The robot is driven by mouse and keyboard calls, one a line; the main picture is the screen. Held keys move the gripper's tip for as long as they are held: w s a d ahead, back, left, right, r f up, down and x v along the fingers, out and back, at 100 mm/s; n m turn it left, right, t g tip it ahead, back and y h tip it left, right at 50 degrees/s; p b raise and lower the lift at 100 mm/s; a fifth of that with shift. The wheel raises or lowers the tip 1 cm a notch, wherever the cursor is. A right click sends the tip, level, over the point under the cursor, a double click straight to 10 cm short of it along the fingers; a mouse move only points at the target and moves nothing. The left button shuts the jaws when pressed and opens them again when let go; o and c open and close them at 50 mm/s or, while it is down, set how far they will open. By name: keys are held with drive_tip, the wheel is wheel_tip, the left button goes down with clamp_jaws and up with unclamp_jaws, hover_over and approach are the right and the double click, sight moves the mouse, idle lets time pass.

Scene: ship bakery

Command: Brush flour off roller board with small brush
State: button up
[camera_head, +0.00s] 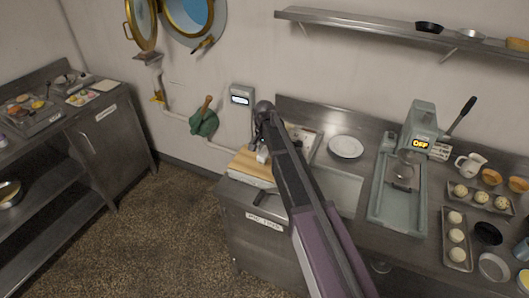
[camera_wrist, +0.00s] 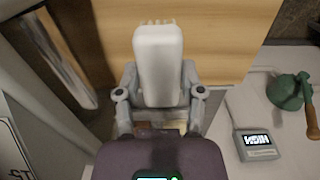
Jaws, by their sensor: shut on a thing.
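My gripper (camera_wrist: 160,82) is shut on the small brush (camera_wrist: 158,50), a pale block with short bristle tips at its far end in the wrist view. The brush also shows as a small white shape in the head view (camera_head: 262,155). The wooden roller board (camera_head: 243,163) lies at the left end of the steel counter, and the brush is over it. The board fills the upper middle of the wrist view (camera_wrist: 228,35). I cannot tell whether the bristles touch it. No flour can be made out. My arm hides part of the board's right side.
A grey box with a lit display (camera_head: 241,96) and a green wall fitting with a wooden handle (camera_head: 205,122) are behind the board. A white plate (camera_head: 346,146) and a press (camera_head: 408,165) stand to the right. Open floor (camera_head: 165,225) lies left of the counter.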

drive_tip(key=shift+r+p, duration=0.45)
drive_tip(key=shift+r, duration=0.3)
drive_tip(key=shift+r+p, duration=1.5)
drive_tip(key=shift+p, duration=0.05)
drive_tip(key=shift+f, duration=0.1)
